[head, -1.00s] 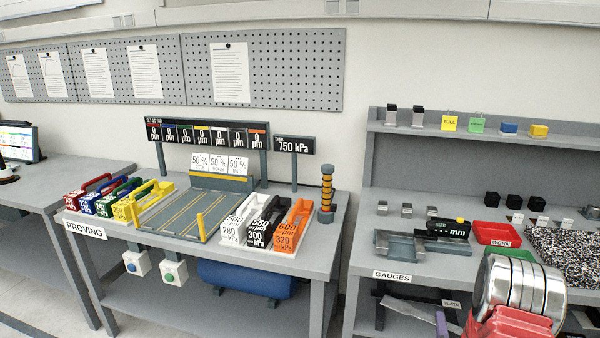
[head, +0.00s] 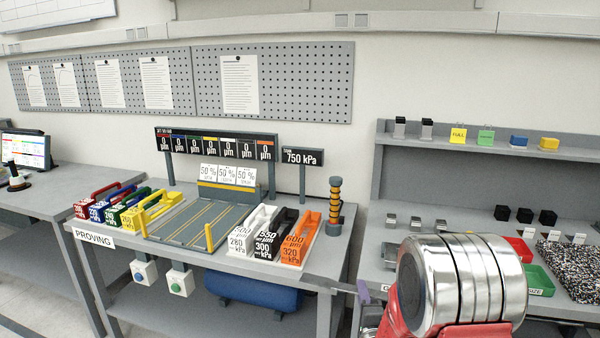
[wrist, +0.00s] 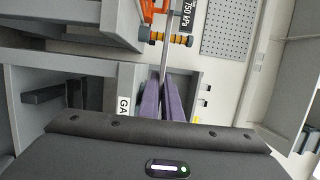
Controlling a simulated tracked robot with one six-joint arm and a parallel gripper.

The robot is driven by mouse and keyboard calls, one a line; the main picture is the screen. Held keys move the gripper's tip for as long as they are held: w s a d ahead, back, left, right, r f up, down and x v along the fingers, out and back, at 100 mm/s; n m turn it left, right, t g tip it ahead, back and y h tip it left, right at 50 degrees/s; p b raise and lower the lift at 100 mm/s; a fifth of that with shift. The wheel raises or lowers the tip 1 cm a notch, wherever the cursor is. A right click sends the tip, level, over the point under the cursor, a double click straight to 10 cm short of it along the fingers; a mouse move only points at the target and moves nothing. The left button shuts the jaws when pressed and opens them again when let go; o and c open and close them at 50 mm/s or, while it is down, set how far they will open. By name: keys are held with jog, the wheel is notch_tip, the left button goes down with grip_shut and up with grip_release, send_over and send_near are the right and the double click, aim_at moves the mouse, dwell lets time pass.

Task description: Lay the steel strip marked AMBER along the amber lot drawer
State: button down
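In the wrist view, the two purple fingers of my gripper (wrist: 163,82) are closed together on a thin grey steel strip (wrist: 166,50). The strip shows nearly edge-on and sticks out beyond the fingertips, toward the bench with the orange tray. No marking on it is readable. I cannot pick out an amber lot drawer in either view.
The proving bench (head: 130,240) holds coloured trays, an orange tray (head: 300,240) and an orange-black post (head: 335,205) at its right end. The gauges bench (head: 375,228) stands right, with red and green trays. A gap separates the benches. Dark objects (wrist: 75,93) sit under the gauges bench.

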jog(key=shift+a, duration=0.6)
jog(key=shift+s+r, duration=0.1)
jog(key=shift+r, duration=0.05)
jog(key=shift+s+a+r, duration=0.1)
jog(key=shift+s+r, duration=0.3)
jog(key=shift+s, duration=0.4)
jog(key=shift+s+a+r, duration=0.1)
jog(key=shift+s+r, duration=0.25)
jog(key=shift+s, duration=0.5)
jog(key=shift+s+r, duration=0.4)
jog(key=shift+s, duration=0.4)
jog(key=shift+r, duration=0.2)
jog(key=s+f, duration=0.5)
jog(key=f, duration=0.1)
jog(key=shift+f, duration=0.35)
